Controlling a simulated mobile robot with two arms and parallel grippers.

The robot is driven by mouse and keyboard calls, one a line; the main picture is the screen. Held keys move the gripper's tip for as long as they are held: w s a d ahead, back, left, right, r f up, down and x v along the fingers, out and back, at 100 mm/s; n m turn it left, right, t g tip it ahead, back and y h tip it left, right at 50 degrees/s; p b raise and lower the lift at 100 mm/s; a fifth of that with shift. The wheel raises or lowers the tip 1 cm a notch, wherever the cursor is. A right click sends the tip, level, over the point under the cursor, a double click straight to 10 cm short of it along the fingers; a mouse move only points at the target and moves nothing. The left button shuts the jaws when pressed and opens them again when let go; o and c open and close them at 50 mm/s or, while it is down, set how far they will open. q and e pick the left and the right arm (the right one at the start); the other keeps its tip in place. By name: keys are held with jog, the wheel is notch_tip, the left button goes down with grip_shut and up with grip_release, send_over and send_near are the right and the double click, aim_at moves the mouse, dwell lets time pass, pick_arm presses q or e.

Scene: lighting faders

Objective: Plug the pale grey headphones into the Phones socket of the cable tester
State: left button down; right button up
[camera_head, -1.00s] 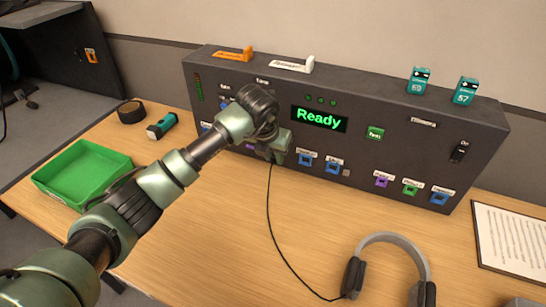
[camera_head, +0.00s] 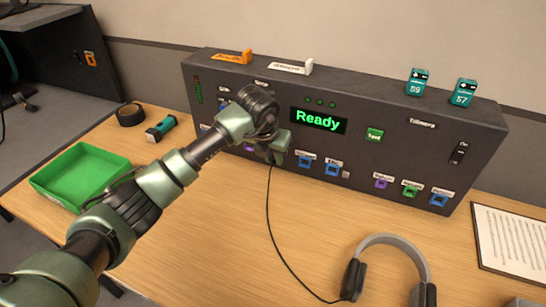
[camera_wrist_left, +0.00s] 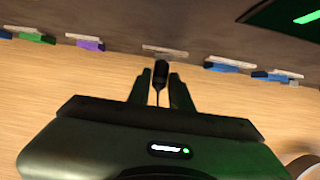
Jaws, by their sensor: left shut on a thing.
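The cable tester (camera_head: 400,137) is a long dark box at the back of the table, its screen reading "Ready". Pale grey headphones (camera_head: 392,241) with dark ear pads lie on the table at the front right. Their thin black cable runs up to my left gripper (camera_head: 275,158), which is at the tester's front panel. In the left wrist view my left gripper (camera_wrist_left: 160,90) is shut on the black plug (camera_wrist_left: 161,72). The plug points at the panel below a white label (camera_wrist_left: 164,51). The label is unreadable, and the socket and plug tip are hidden. My right gripper is not in view.
Coloured sockets line the panel's lower edge, including a blue one (camera_head: 332,169) and a green one (camera_head: 410,191). A green tray (camera_head: 62,200), black tape roll (camera_head: 130,115) and teal-black object (camera_head: 161,128) are at left. A printed sheet (camera_head: 512,240) lies at right.

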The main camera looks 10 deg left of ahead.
pick_arm(q)
jog(key=shift+w+r, duration=0.1)
jog(key=c, duration=1.6)
grip_release()
jog(key=o, duration=0.4)
jog(key=shift+w, duration=0.1)
